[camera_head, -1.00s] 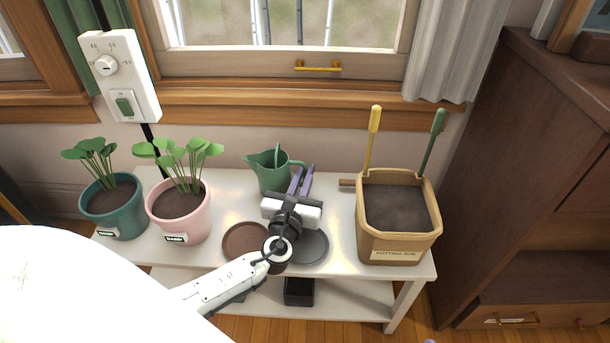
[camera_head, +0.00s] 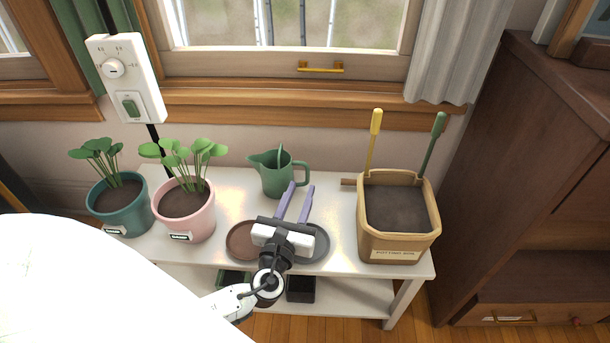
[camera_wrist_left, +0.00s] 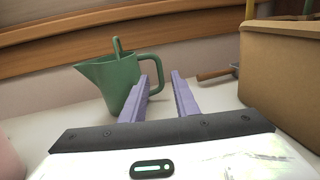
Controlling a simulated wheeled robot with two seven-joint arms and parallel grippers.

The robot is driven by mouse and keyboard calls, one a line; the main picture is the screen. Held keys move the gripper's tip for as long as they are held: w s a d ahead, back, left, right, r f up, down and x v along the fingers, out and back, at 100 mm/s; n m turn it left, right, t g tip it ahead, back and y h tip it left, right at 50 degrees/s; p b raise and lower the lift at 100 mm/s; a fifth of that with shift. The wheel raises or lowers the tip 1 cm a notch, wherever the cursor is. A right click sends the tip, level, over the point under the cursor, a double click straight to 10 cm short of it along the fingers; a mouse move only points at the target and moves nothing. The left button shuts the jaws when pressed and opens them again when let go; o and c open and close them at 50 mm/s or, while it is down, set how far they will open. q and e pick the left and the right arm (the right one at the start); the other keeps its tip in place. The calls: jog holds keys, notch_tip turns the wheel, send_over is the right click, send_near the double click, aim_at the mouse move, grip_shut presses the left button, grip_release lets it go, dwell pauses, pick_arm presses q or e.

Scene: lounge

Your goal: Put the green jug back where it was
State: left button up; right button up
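The green jug (camera_head: 280,174) stands upright on the white bench at the back, by the wall, with its spout to the left and its handle to the right. In the left wrist view the jug (camera_wrist_left: 112,80) is ahead and left of centre. My left gripper (camera_head: 298,190) is open, its two purple fingers apart with nothing between them. The fingers point at the back of the bench, in front of the jug and a little to its right. In the left wrist view the left finger overlaps the jug's handle side. My right gripper is out of view.
A teal pot (camera_head: 118,209) and a pink pot (camera_head: 186,216) with plants stand left. A brown saucer (camera_head: 241,240) and a grey saucer (camera_head: 321,246) lie under my gripper. A tan potting box (camera_head: 396,241) with upright tools stands right. A wall control (camera_head: 127,80) hangs upper left.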

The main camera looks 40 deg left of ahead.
pick_arm(q)
jog(key=shift+p+v, duration=0.3)
jog(key=shift+v, duration=1.95)
